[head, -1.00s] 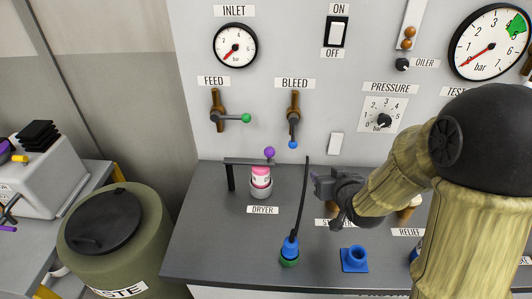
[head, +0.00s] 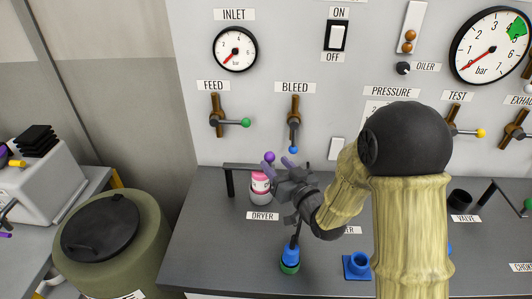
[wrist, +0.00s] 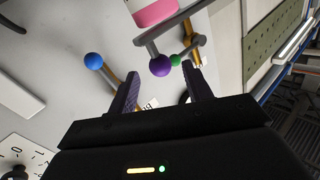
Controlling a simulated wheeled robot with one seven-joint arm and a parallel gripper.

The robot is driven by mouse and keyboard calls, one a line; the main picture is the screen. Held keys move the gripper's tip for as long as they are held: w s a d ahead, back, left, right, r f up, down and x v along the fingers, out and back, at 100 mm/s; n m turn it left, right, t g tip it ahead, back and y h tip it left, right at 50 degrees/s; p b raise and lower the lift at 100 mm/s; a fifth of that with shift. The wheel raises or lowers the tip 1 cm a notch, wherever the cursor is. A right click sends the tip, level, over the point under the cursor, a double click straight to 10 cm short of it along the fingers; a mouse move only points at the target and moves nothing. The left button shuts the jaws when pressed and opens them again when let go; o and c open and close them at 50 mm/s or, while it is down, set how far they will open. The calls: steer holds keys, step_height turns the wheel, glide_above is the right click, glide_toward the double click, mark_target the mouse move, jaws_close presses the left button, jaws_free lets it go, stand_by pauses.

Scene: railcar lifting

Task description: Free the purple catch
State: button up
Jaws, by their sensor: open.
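The purple catch (head: 270,157) is a small ball knob on the grey bar (head: 240,165) over the dryer. A pink and white canister (head: 260,183) stands under the bar in the dryer's cup. My gripper (head: 278,165) is open and empty, at the right of the canister, with its fingertips close to the purple knob. In the wrist view the purple catch (wrist: 160,66) appears between the two fingertips (wrist: 161,77). I cannot tell whether it is inside the jaws or just beyond them. The canister (wrist: 152,11) shows at the top edge there.
The bleed lever with a blue knob (head: 293,149) and the feed lever with a green knob (head: 245,123) are on the panel behind. A blue and green fitting (head: 290,257) stands in front of my gripper, near a blue socket (head: 357,264). The bench's left front is clear.

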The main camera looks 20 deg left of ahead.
steer(key=p+x, duration=0.1)
steer(key=x, duration=0.5)
steer(key=shift+w+a+p, duration=0.15)
steer(key=shift+p, duration=0.15)
jaws_close()
